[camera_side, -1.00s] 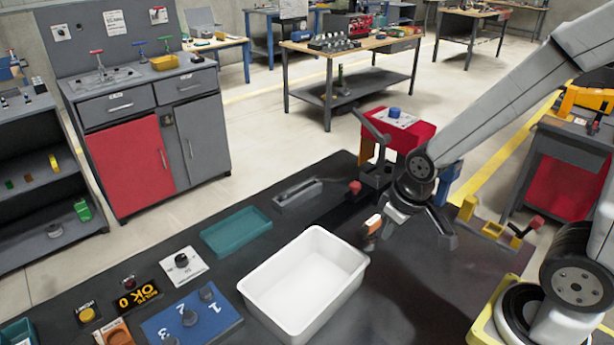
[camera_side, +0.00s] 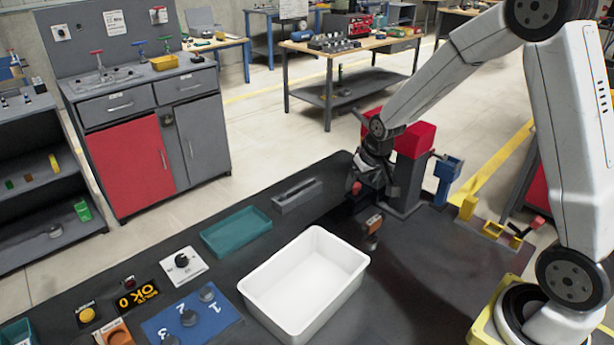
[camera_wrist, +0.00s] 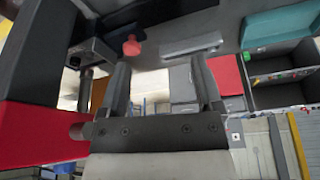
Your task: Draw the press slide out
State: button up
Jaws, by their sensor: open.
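The press (camera_side: 415,140), with a red head on a dark grey column, stands at the back right of the dark table. It fills the left of the wrist view as red and dark grey blocks (camera_wrist: 40,140). A red knob (camera_side: 355,188) at its base appears to be the handle of the slide; the slide body is mostly hidden behind my gripper. My gripper (camera_side: 374,188) is low in front of the press, fingers pointing down. In the wrist view, its fingers (camera_wrist: 158,66) are apart and empty, with the red knob (camera_wrist: 131,46) beyond the tips, nearer the left finger.
A small orange-topped part (camera_side: 374,222) stands close below my gripper. A white bin (camera_side: 305,280), a teal tray (camera_side: 236,232) and a grey slotted block (camera_side: 297,195) lie to the left. Yellow brackets (camera_side: 495,230) stand at the right. The table right of the bin is clear.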

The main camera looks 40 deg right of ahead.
jog(key=m, duration=0.2)
send_near(356, 185)
jog(key=f, duration=0.1)
jog(key=shift+w+a+f+t+h, duration=0.1)
jog(key=shift+f+t+h, duration=0.1)
jog(key=shift+t+h, duration=0.15)
jog(key=shift+f, duration=0.15)
jog(key=shift+x, duration=3.7)
grip_shut()
